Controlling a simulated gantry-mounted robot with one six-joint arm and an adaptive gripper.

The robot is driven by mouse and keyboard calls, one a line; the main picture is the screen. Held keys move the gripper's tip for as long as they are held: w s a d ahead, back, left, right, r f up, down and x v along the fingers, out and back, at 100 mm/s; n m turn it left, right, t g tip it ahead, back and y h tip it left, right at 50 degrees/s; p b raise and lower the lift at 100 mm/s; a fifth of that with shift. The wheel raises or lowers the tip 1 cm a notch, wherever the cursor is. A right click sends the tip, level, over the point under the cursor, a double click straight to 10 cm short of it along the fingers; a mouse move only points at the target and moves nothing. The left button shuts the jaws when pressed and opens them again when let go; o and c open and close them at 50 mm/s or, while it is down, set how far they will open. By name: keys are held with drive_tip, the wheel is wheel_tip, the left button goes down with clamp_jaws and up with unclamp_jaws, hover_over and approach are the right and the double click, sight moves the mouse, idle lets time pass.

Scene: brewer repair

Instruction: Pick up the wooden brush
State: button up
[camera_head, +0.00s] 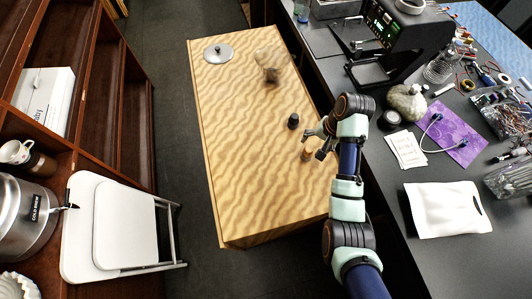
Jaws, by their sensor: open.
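A small brown wooden piece (306,156), which looks like the wooden brush, is on the right part of the wood-grain table (240,150). It is small in the picture and its bristles cannot be made out. My gripper (314,144) is over the table's right edge, its fingers spread and nothing seen between them. The wooden piece is just left of and below the fingers in the picture; whether they touch cannot be told.
A small dark cylinder (293,121) stands close to my gripper. A clear container with brown contents (271,72) and a metal lid (217,53) are farther back. The dark counter (385,185) on the right is crowded. The table's left and front are clear.

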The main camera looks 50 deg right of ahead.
sight(312, 150)
drive_tip(key=shift+s+d+f, duration=0.15)
drive_tip(key=shift+f, duration=0.15)
drive_tip(key=shift+b+x, duration=0.35)
drive_tip(key=shift+x, duration=0.65)
drive_tip(key=x, duration=0.1)
drive_tip(key=b+x, duration=0.1)
drive_tip(key=x, duration=0.2)
drive_tip(key=shift+d+f+b, duration=0.15)
drive_tip(key=shift+d+b, duration=0.15)
drive_tip(key=shift+b, duration=0.05)
drive_tip(key=shift+a+f, duration=0.1)
drive_tip(key=shift+f, duration=0.35)
drive_tip(key=shift+c, duration=0.2)
drive_tip(key=c, duration=1.2)
drive_tip(key=w+p+v, duration=0.1)
drive_tip(key=p+v, duration=0.2)
drive_tip(key=v, duration=0.3)
drive_tip(key=w+a+p+v, duration=0.1)
drive_tip(key=p+v, duration=0.2)
drive_tip(key=v, duration=0.4)
drive_tip(key=w+r+p+v, duration=0.1)
drive_tip(key=w+p+v, duration=0.1)
drive_tip(key=p+v, duration=0.2)
drive_tip(key=shift+v, duration=1.25)
drive_tip(key=shift+w+a, duration=0.1)
drive_tip(key=shift+w, duration=0.05)
